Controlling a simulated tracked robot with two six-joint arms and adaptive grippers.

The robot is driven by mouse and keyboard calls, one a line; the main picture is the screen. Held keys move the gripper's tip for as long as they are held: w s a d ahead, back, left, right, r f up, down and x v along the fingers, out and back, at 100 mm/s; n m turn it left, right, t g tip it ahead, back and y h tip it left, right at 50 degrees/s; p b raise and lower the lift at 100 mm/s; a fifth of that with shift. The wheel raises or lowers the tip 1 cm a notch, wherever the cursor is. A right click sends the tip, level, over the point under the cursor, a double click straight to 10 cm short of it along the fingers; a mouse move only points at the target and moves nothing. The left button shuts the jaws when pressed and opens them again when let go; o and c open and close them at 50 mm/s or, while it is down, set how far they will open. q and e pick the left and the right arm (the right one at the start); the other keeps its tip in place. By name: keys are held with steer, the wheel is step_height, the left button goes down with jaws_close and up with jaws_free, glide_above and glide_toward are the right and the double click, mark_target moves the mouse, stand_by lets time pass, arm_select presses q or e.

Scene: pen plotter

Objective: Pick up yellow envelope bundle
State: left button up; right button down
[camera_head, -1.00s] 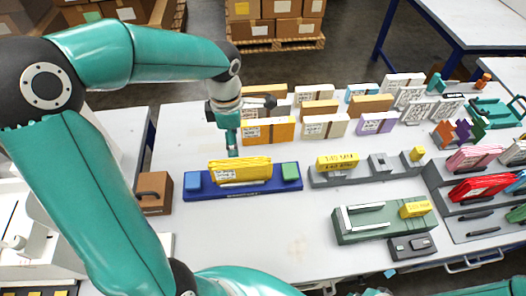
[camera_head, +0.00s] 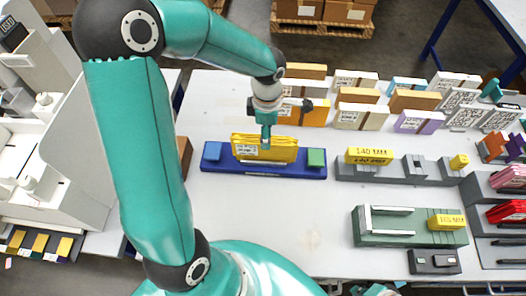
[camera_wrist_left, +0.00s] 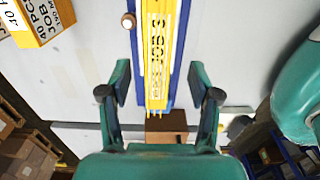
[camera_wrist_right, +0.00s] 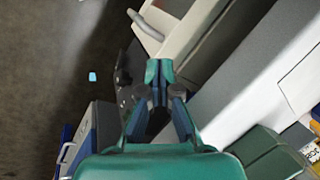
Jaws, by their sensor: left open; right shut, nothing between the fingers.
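The yellow envelope bundle (camera_head: 280,150) stands upright in a blue holder (camera_head: 275,170) on the table, with a white label on its front. My left gripper (camera_head: 266,140) is over the bundle, with one finger in front of its upper part. In the left wrist view the bundle (camera_wrist_left: 158,50) runs between the two spread fingers of my left gripper (camera_wrist_left: 159,82), with a gap on either side. My right gripper (camera_wrist_right: 158,75) is shut and empty, away from the bundle, over the dark floor and a grey unit.
Rows of orange, white and purple bundles stand behind. A grey holder (camera_head: 402,171) and a green fixture (camera_head: 385,231) stand to the right. The table in front is clear.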

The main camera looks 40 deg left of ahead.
arm_select(q)
steer(key=shift+s+a+f+b, duration=0.1)
steer(key=shift+f+b, duration=0.15)
steer(key=shift+f, duration=0.65)
steer(key=shift+w+a+f+b, duration=0.15)
steer(key=shift+f+b, duration=0.15)
steer(key=shift+f, duration=0.6)
steer(key=shift+s+a+f+b, duration=0.15)
steer(key=shift+f+b, duration=0.1)
steer(key=shift+f, duration=0.65)
jaws_close()
